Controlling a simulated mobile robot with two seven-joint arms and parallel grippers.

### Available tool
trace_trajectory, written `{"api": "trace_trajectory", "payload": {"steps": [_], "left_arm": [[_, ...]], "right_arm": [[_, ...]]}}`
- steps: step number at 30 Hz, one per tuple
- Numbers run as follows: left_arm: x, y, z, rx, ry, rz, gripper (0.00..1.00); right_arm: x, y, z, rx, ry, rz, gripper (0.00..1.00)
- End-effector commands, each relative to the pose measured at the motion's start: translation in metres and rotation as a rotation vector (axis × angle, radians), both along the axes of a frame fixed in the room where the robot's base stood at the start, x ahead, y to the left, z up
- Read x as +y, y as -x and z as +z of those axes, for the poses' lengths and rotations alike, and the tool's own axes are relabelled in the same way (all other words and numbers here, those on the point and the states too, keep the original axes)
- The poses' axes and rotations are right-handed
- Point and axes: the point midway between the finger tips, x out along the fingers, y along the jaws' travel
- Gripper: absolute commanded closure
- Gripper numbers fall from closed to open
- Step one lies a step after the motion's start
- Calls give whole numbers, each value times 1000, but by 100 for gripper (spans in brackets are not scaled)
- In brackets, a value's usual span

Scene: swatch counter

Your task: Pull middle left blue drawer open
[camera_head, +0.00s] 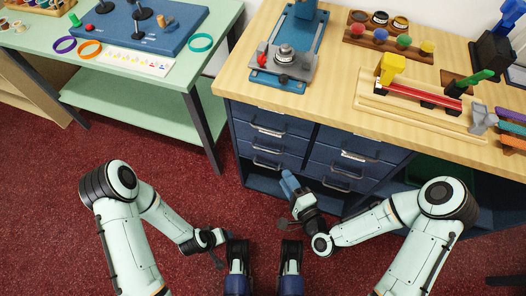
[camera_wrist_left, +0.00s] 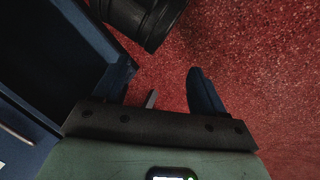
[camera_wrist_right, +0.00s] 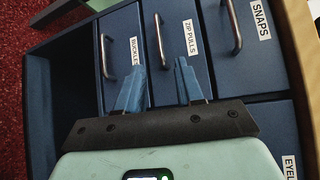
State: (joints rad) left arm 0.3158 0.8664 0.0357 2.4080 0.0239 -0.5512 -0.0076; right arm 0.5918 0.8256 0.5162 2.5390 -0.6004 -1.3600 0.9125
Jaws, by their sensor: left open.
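The middle left blue drawer (camera_head: 288,145) is shut in the cabinet under the counter. In the right wrist view it is the ZIP PULLS drawer (camera_wrist_right: 174,25), with a grey bar handle (camera_wrist_right: 160,42). My right gripper (camera_head: 290,181) is low in front of the cabinet. In its wrist view the right gripper's light blue fingers (camera_wrist_right: 159,68) are apart and empty. The handle's lower end shows between them; I cannot tell how far off it is. My left gripper (camera_head: 213,240) is open and empty over the red floor, away from the drawers, and shows in its wrist view (camera_wrist_left: 160,85).
The SNAPS drawer (camera_wrist_right: 243,60) is above and the BUCKLES drawer (camera_wrist_right: 122,25) below, both shut. A right column of drawers (camera_head: 357,153) stands beside them. A green table (camera_head: 150,96) is at the left. The red carpet (camera_head: 190,190) before the cabinet is clear.

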Motion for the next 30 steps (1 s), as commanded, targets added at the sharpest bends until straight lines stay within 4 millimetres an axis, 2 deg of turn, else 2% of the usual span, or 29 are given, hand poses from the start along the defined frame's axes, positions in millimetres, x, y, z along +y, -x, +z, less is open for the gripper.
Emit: {"api": "trace_trajectory", "payload": {"steps": [3,12,16,22,30], "left_arm": [[9,-16,-15,-41,-21,18,29],[17,-32,-24,-83,-43,36,29],[20,-35,-29,-89,-49,41,29],[21,-25,-36,-55,-46,40,29],[21,-23,-37,-50,-46,40,29]], "right_arm": [[10,-17,-5,-4,1,3,63],[40,-73,-14,-1,1,3,63],[49,-91,-16,-1,1,2,63],[57,-106,-19,1,2,3,63],[58,-108,-19,2,3,3,63]]}}
